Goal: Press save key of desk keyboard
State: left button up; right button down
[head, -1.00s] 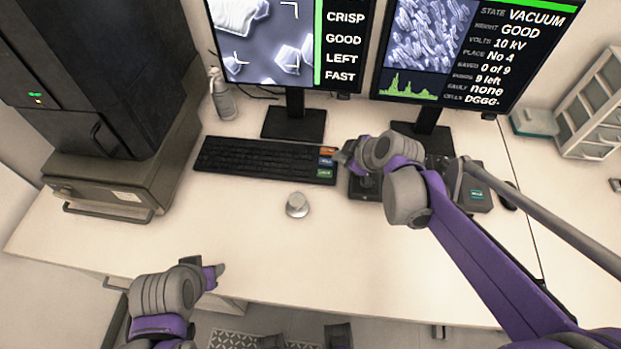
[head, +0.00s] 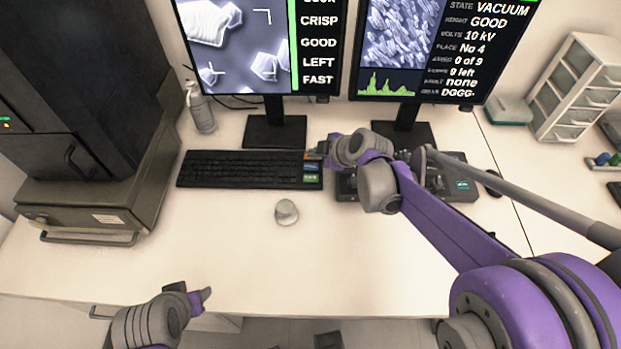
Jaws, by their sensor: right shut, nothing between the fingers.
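The black desk keyboard (head: 240,169) lies on the desk below the left monitor. At its right end is a column of coloured keys: an orange one at the top, partly hidden by my gripper, a blue key (head: 311,167) and a green key (head: 310,178). Their lettering is too small to read. My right gripper (head: 320,149) is shut and empty, with its tip at the top of this column beside the orange key. I cannot tell whether it touches. My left gripper (head: 204,297) is low at the left, near the desk's front edge, away from the keyboard.
A round knob (head: 286,212) stands in front of the keyboard. A control panel (head: 455,190) sits partly behind my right arm. Two monitors (head: 273,134) stand behind, with a bottle (head: 201,108) at the left. The desk front (head: 330,265) is clear.

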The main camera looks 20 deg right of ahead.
aim_at(314, 180)
pick_arm(q)
jog(key=f+b, duration=0.1)
jog(key=f, duration=0.1)
jog(key=f+b, duration=0.3)
jog(key=b, duration=0.1)
jog(key=shift+s+f, duration=0.3)
jog(key=shift+f, duration=0.1)
pick_arm(e)
notch_tip(314, 180, down, 7)
pick_arm(q)
jog(key=shift+f, duration=0.2)
pick_arm(e)
jog(key=shift+f, duration=0.3)
dwell(0.8)
pick_arm(q)
jog(key=shift+f+b, duration=0.2)
jog(key=shift+b, duration=0.2)
pick_arm(e)
jog(key=shift+f, duration=0.4)
